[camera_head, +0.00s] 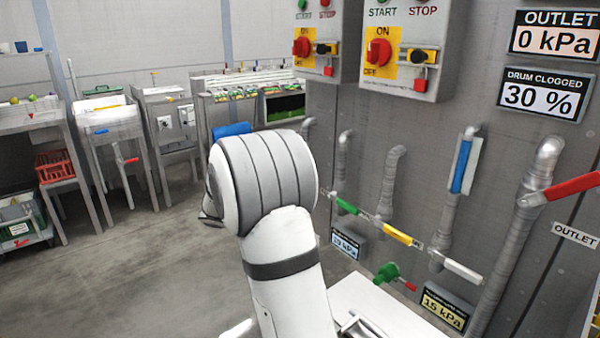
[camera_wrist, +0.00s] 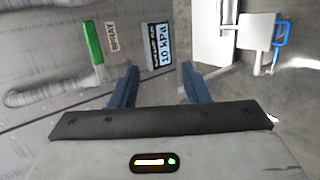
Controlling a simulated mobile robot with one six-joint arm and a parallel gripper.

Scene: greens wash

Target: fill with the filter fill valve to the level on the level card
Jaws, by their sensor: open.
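Valve handles run along the grey panel: green (camera_head: 347,206), yellow (camera_head: 397,235), white (camera_head: 463,271), an upright blue one (camera_head: 461,165) and a red one (camera_head: 572,189). Their small labels are too blurred to tell which is the filter fill valve. I cannot pick out a level card. My gripper (camera_wrist: 160,88) is open and empty in the wrist view, its fingers apart below a 10 kPa display (camera_wrist: 158,46). The green handle (camera_wrist: 93,42) is up and left of the fingers, not between them. In the head view my arm hides my gripper.
Displays read OUTLET 0 kPa (camera_head: 555,37) and DRUM CLOGGED 30 % (camera_head: 543,94). Switch boxes (camera_head: 405,48) hang above the pipes. A green tap (camera_head: 387,273) with a red end juts out low. Sinks and benches (camera_head: 112,122) stand at the back left; the floor (camera_head: 130,260) before them is clear.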

